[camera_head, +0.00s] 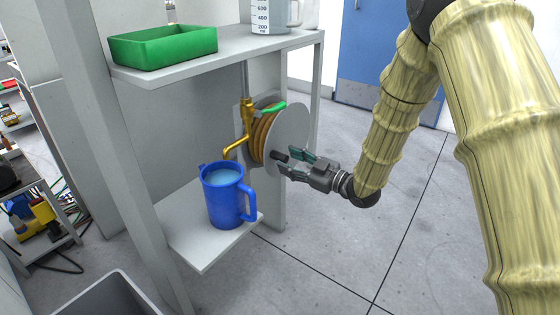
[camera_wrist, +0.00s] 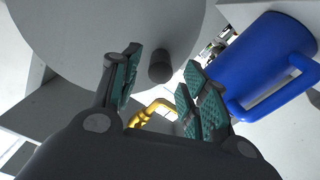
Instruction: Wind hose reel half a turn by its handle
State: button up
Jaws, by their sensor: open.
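The hose reel has a round grey side disc (camera_head: 291,130) with orange-brown hose (camera_head: 259,137) wound behind it, and is mounted on the stand's post. Its handle is a short dark knob (camera_head: 280,156) sticking out from the disc. In the wrist view the knob (camera_wrist: 160,68) stands out from the disc (camera_wrist: 95,35) between the fingertips. My gripper (camera_head: 289,162) is open in front of the disc, one finger above the knob and one below. In the wrist view my gripper (camera_wrist: 164,78) shows gaps between both teal pads and the knob.
A brass tap (camera_head: 243,130) is left of the reel. A blue jug (camera_head: 222,195) with liquid stands on the lower shelf (camera_head: 205,247), close to the gripper; it also shows in the wrist view (camera_wrist: 262,60). A green tray (camera_head: 165,46) sits on the upper shelf. The floor right of the stand is clear.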

aim_at(285, 139)
jog(key=shift+b+x, duration=0.5)
jog(key=shift+x, duration=1.8)
jog(key=shift+c, duration=0.4)
grip_shut()
